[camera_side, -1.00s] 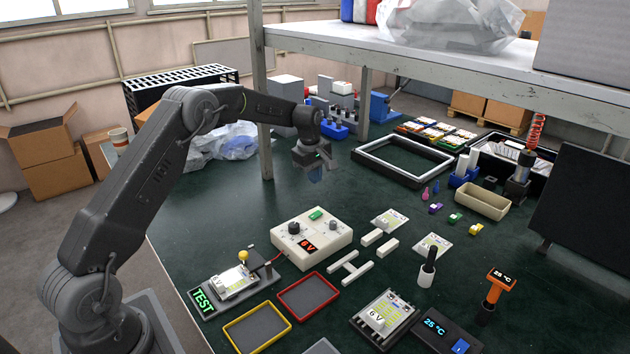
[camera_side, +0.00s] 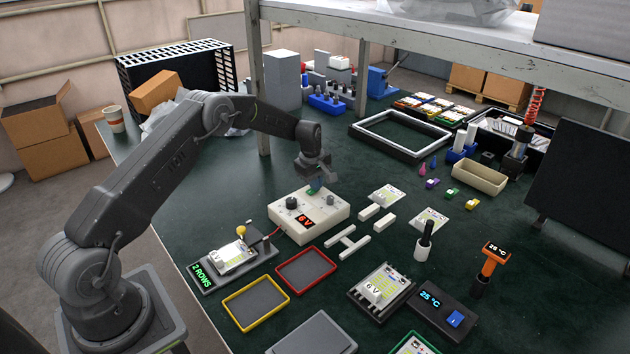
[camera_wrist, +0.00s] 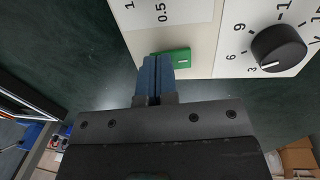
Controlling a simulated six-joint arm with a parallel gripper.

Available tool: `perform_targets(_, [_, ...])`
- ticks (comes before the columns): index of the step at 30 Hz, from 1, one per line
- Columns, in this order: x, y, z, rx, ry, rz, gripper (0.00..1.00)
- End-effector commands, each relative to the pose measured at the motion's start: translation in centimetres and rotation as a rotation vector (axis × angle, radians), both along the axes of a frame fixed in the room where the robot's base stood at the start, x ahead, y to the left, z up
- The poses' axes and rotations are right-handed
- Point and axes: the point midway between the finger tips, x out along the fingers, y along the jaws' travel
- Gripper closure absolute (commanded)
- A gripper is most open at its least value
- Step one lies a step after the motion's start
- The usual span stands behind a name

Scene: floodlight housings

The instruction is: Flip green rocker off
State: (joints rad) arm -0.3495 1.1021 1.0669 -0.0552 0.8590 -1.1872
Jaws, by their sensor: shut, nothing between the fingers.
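The green rocker (camera_wrist: 178,57) sits on the cream power box (camera_side: 330,215) near its far edge; a small white mark shows toward its right end in the wrist view. My gripper (camera_wrist: 157,62) is shut and empty, its two blue fingers pressed side by side. The fingertips are at the left part of the rocker in the wrist view and partly cover it. I cannot tell whether they touch it. In the side view my gripper (camera_side: 315,185) is low over the back of the box, hiding most of the rocker. The box's red display (camera_side: 306,222) reads 6 V.
A black knob (camera_wrist: 278,50) with a number scale is right of the rocker in the wrist view. A test stand (camera_side: 236,257) with a yellow-knobbed lever is left of the box; its sign reads 2 ROWS. White bars (camera_side: 347,241) and red and yellow trays are nearby.

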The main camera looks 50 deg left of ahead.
Motion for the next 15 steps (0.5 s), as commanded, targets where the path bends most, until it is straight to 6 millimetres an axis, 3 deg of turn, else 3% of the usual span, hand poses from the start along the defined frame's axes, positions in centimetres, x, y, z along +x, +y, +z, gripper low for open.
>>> perform_targets(15, [-0.17,0.01,-0.7,-0.001,0.005,0.0,1.0])
